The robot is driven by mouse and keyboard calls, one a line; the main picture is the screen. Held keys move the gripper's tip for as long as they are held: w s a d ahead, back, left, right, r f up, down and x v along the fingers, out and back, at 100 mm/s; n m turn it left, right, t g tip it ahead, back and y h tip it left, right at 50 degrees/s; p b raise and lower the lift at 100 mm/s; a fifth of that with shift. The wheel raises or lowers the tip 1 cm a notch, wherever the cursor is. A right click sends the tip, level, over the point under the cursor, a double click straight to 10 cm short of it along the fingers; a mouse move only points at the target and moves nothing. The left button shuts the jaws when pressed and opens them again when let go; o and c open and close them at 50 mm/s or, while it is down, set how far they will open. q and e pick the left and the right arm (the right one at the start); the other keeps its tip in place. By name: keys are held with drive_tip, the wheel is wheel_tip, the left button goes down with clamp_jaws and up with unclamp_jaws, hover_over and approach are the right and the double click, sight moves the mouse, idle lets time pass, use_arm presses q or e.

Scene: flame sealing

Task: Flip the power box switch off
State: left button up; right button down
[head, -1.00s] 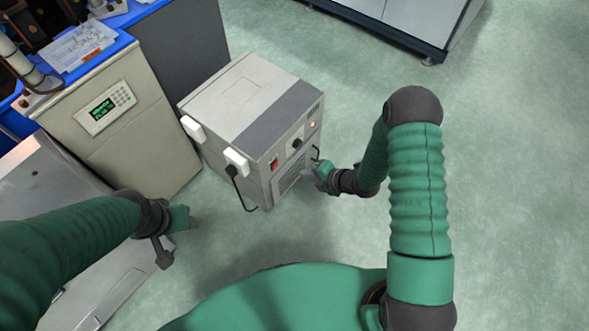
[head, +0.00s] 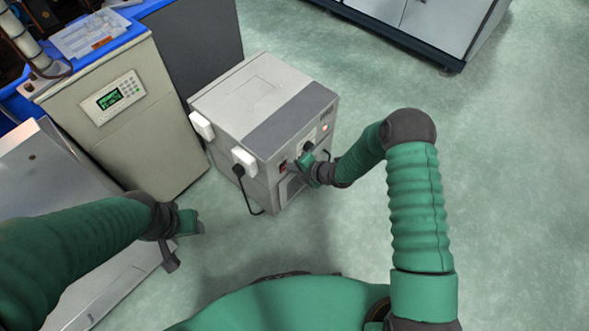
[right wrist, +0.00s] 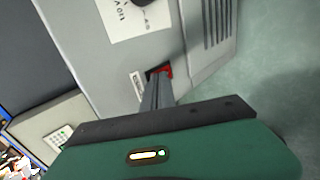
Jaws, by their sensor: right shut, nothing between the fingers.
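The power box (head: 240,100) is a grey cabinet on the floor in the middle of the head view. Its red switch (head: 283,167) is on the front panel, partly hidden by my right gripper. In the right wrist view the red switch (right wrist: 166,70) shows at the tips of my right gripper (right wrist: 157,78). The right gripper (head: 299,164) is shut and empty, its tips at the switch; I cannot tell whether they touch it. My left gripper (head: 196,223) hangs apart from the box at lower left; its jaws are unclear.
A black knob (head: 308,146) and a small lit lamp (head: 325,128) are on the box front. White plugs (head: 245,161) and a black cord (head: 247,196) are on its side. A beige cabinet with a keypad (head: 114,95) stands at left. The floor at right is open.

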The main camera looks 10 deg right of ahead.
drive_tip(key=shift+w+a+r, duration=0.1)
drive_tip(key=shift+w+a, duration=0.1)
drive_tip(key=shift+w, duration=0.05)
drive_tip(key=shift+r+p, duration=0.7)
drive_tip(key=shift+r, duration=0.15)
drive_tip(key=shift+s, duration=0.1)
